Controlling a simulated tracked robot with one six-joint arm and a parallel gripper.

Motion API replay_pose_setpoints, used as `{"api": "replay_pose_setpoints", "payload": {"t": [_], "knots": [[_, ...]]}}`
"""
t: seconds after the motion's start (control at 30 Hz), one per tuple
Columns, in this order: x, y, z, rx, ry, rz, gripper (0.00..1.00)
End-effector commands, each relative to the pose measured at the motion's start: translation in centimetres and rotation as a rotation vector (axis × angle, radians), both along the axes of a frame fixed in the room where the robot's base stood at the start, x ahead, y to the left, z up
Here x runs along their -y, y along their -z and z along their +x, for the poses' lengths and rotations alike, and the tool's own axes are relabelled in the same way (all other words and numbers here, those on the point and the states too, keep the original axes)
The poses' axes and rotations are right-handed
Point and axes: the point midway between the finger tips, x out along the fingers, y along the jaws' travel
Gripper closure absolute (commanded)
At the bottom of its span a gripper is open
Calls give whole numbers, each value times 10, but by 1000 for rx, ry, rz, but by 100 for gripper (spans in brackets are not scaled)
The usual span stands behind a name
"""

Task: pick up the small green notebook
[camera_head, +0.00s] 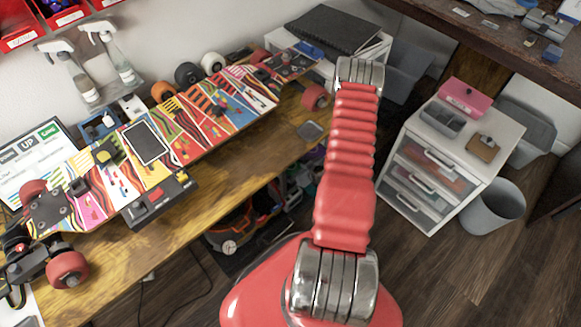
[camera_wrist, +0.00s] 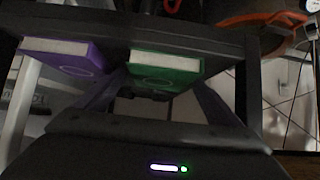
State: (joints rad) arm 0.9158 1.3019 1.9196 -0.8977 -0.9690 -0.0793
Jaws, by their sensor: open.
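The small green notebook (camera_wrist: 167,72) shows in the wrist view, a little above the middle. Its pale page edge faces up in the picture, and a faint ring marks its cover. My gripper (camera_wrist: 158,92) is open, with its two dark fingers spread below and to either side of the green notebook. I see nothing held between them. I cannot tell how far the notebook is from the fingertips. In the head view my gripper and the green notebook are not visible; only my red arm shows.
A purple notebook (camera_wrist: 62,57) sits left of the green one, with a gap between. A dark bar-like edge (camera_wrist: 215,42) runs close by. An orange loop (camera_wrist: 262,17) is at upper right. In the head view are a cluttered workbench (camera_head: 190,232) and a white drawer unit (camera_head: 478,160).

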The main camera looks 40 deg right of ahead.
Motion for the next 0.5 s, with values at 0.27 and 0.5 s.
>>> {"api": "replay_pose_setpoints", "payload": {"t": [0.27,0.5], "knots": [[0,0,0,0,-1,1,12],[0,0,0,0,-1,1,23]]}}
